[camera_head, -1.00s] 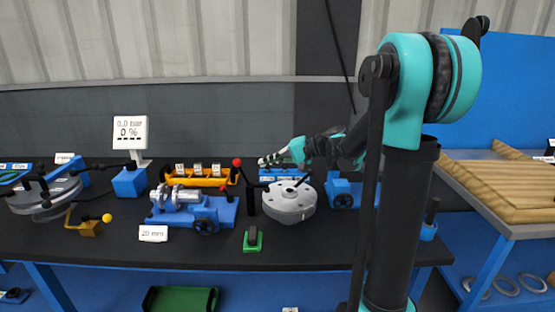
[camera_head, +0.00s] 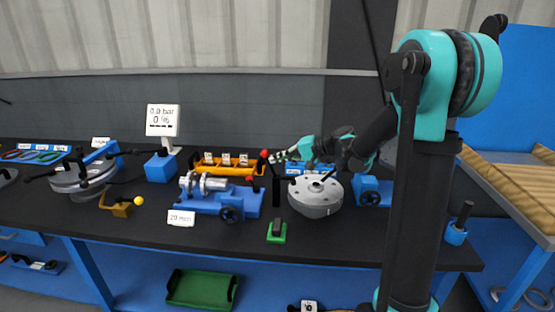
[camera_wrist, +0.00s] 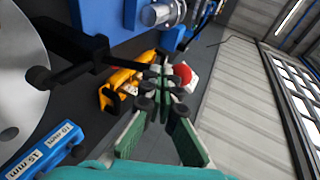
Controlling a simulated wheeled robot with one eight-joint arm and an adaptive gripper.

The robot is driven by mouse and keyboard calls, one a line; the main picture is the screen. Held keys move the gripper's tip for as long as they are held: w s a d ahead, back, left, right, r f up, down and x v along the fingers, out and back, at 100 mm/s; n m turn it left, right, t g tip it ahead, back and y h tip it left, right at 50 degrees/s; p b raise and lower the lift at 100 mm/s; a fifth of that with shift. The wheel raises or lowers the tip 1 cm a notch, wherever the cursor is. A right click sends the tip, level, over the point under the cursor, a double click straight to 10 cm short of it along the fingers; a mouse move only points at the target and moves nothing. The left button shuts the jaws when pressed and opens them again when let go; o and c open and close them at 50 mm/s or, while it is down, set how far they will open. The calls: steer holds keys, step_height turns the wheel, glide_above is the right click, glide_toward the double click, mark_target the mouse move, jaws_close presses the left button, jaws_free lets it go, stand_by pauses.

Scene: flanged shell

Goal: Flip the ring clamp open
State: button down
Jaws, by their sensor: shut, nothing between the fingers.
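The metal flanged part (camera_head: 203,184) sits on a blue fixture (camera_head: 225,203) with a black handwheel. A black post (camera_head: 277,190) stands between it and a grey round body (camera_head: 316,196). A red ball knob (camera_head: 264,154) is above the post's left side. I cannot tell for certain which part is the ring clamp. My gripper (camera_head: 277,157) is shut and empty, its tips close to the red knob's right side. In the wrist view my gripper (camera_wrist: 164,77) points toward the red knob (camera_wrist: 182,74), which is partly behind the fingers. I cannot tell whether they touch.
An orange rack (camera_head: 225,166) stands behind the fixture. A green-based block (camera_head: 277,232) is in front of the post. A grey disc with black arms (camera_head: 82,176) lies at the left, by a yellow-knobbed piece (camera_head: 122,207). The black bench front is mostly clear.

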mark_target(263, 157)
steer(key=shift+a+h, duration=0.5)
steer(key=shift+h, duration=0.1)
steer(key=a+h, duration=0.2)
steer(key=h, duration=0.1)
steer(key=a+f+h, duration=0.1)
steer(key=shift+a+n+g+h, duration=0.3)
steer(key=shift+a+n+h, duration=0.1)
steer(key=shift+a+f+h, duration=0.4)
steer(key=shift+a+h, duration=0.2)
steer(key=shift+h, duration=0.3)
steer(key=shift+w+a+f+h, duration=0.1)
steer(key=shift+a+f+h, duration=0.35)
steer(key=shift+f+h, duration=0.25)
steer(key=shift+a+f+h, duration=0.45)
steer(key=shift+f+h, duration=0.1)
steer(key=shift+h, duration=0.15)
